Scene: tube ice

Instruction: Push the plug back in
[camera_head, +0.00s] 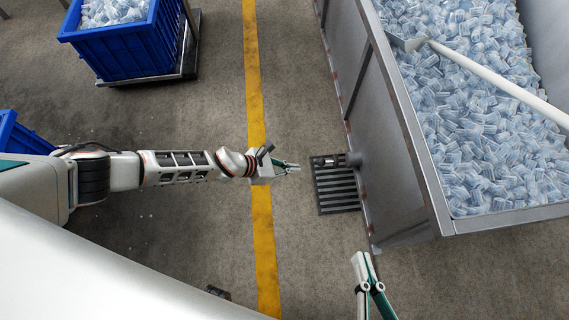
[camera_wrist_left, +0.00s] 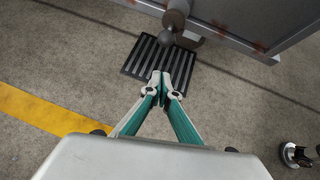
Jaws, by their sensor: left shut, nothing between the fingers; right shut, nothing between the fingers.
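A metal ice bin (camera_head: 385,130) stands at the right, full of clear tube ice. A short grey drain stub (camera_wrist_left: 176,14) comes out of its side wall near the floor. A dark rounded knob, which looks like the plug (camera_wrist_left: 166,38), is at the stub's end; I cannot tell how far in it sits. My left gripper (camera_head: 297,167) is shut and empty, left of the stub and apart from it. Its fingertips (camera_wrist_left: 160,76) show over the floor grate's near edge in the left wrist view. My right gripper (camera_head: 361,257) is shut and empty, below the grate in the head view.
A black floor grate (camera_head: 336,190) lies below the stub. A white-handled scoop (camera_head: 490,78) rests in the ice. A blue crate of ice (camera_head: 122,50) stands on a low platform at upper left. A yellow line (camera_head: 254,80) crosses the open concrete floor.

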